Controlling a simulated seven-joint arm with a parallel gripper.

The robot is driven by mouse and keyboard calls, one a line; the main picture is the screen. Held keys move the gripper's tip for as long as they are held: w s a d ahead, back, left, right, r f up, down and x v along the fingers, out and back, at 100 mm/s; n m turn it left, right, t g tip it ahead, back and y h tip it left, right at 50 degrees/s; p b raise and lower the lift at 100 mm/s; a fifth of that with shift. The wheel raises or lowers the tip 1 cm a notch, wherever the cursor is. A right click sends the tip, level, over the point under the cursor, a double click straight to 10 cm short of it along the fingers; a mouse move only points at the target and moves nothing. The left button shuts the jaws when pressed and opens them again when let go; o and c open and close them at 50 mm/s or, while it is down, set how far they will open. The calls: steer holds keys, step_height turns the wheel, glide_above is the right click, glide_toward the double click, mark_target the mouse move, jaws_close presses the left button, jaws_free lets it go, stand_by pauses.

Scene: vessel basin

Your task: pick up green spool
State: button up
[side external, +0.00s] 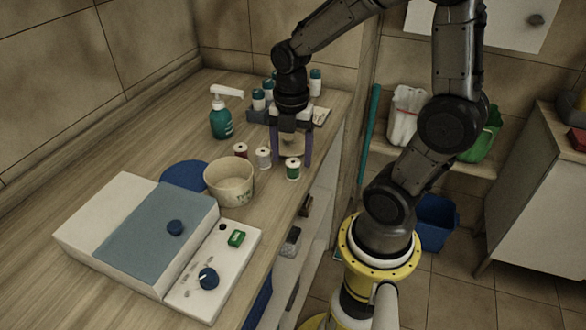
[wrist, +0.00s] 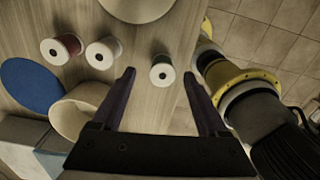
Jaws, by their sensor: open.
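The green spool (side external: 293,169) stands upright on the wooden counter near its front edge, with white ends and green thread. In the wrist view the green spool (wrist: 162,73) shows from above, ahead of the fingertips and between their lines. My gripper (side external: 291,163) points down over the counter around the spools; in the wrist view my gripper (wrist: 160,74) is open with nothing between its fingers. A white spool (side external: 263,158) and a dark red spool (side external: 240,150) stand to the left of the green one.
A cream tub (side external: 229,182) and a blue disc (side external: 185,175) lie left of the spools. A scale-like device (side external: 140,235) fills the front left. A teal pump bottle (side external: 220,119) and a rack of vials (side external: 258,112) stand behind. The counter's right edge is close to the green spool.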

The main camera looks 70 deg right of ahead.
mark_target(293, 162)
steer(key=shift+s+f, duration=0.15)
steer(key=shift+f, duration=1.65)
jaws_close()
